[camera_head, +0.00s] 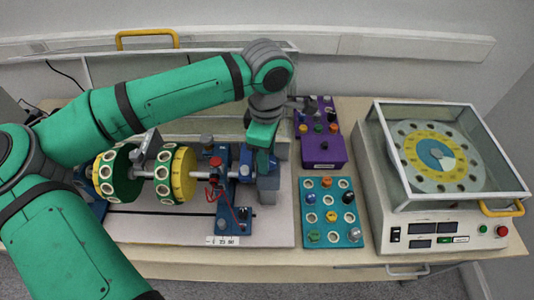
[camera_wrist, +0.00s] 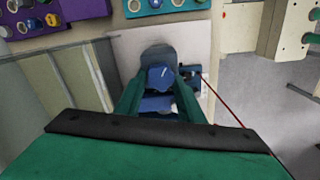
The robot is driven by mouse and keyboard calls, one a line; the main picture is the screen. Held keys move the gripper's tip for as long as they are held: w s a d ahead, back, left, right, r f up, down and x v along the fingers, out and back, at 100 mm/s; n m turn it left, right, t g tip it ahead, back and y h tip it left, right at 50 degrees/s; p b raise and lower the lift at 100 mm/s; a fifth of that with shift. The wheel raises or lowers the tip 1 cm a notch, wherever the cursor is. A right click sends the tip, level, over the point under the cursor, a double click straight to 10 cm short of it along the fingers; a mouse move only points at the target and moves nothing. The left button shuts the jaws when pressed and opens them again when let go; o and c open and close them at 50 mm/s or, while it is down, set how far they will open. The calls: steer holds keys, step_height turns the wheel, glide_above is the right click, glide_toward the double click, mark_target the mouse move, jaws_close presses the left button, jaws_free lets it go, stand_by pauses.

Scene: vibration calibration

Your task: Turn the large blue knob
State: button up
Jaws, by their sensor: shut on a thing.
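The large blue knob (camera_wrist: 160,76) shows in the wrist view between the two green fingers of my gripper (camera_wrist: 158,85). The fingers stand on either side of it and are shut on it. A grey rounded part lies just beyond the knob. In the head view, my gripper (camera_head: 262,148) points down at the right end of the shaft rig, beside a blue bearing stand (camera_head: 245,165). The knob itself is hidden there behind the gripper and arm.
The rig's shaft carries green and yellow discs (camera_head: 184,174). A teal panel (camera_head: 321,235) and a purple control box (camera_head: 322,150) stand to the right, then a balancing machine (camera_head: 395,212) with a clear-walled top. Red wires (camera_head: 220,196) hang near the bearing stand.

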steer(key=o, duration=1.1)
steer(key=shift+w, duration=0.1)
steer(key=shift+a+r, duration=0.1)
steer(key=shift+r, duration=0.45)
step_height(320, 180, up, 10)
steer(key=shift+f, duration=0.1)
steer(key=shift+w, duration=0.15)
steer(key=shift+d, duration=0.25)
